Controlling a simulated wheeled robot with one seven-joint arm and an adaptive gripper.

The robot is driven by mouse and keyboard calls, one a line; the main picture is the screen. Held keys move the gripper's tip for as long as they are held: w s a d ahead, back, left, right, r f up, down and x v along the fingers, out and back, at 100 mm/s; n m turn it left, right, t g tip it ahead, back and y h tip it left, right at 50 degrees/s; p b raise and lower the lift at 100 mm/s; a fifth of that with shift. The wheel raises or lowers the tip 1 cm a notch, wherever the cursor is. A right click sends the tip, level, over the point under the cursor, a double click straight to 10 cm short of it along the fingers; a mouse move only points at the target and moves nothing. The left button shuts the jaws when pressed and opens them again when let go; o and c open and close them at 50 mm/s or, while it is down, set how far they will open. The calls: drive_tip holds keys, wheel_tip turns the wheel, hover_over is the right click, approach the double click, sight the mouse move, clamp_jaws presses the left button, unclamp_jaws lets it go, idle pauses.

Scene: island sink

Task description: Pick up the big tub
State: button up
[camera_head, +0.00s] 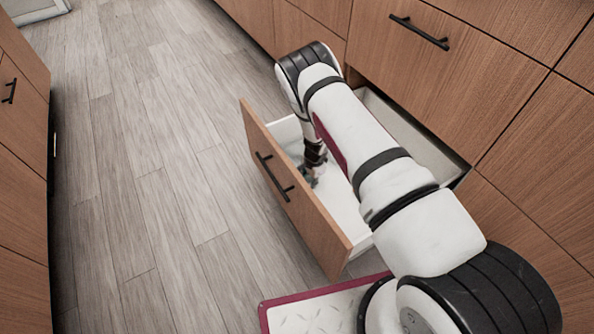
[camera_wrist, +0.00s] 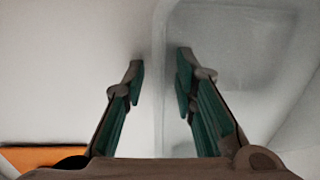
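My gripper (camera_head: 312,178) reaches down into an open drawer in the head view. In the wrist view my gripper (camera_wrist: 161,65) has its two fingers apart, with a visible gap between the tips. A pale, greyish, slightly see-through surface, apparently the big tub (camera_wrist: 225,45), fills the right side of the wrist view. Its upright edge shows between the fingers, with the right finger in front of its grey side. I cannot tell whether either finger touches it. In the head view the tub cannot be made out against the white drawer, and my arm covers much of the inside.
The open drawer (camera_head: 292,190) has a wooden front with a black handle and pale inner walls. Closed wooden cabinets (camera_head: 445,60) stand behind it and more cabinets (camera_head: 22,170) at the left. The grey plank floor (camera_head: 140,180) between them is clear.

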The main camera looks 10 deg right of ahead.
clamp_jaws()
drive_tip(key=shift+w+r, duration=0.1)
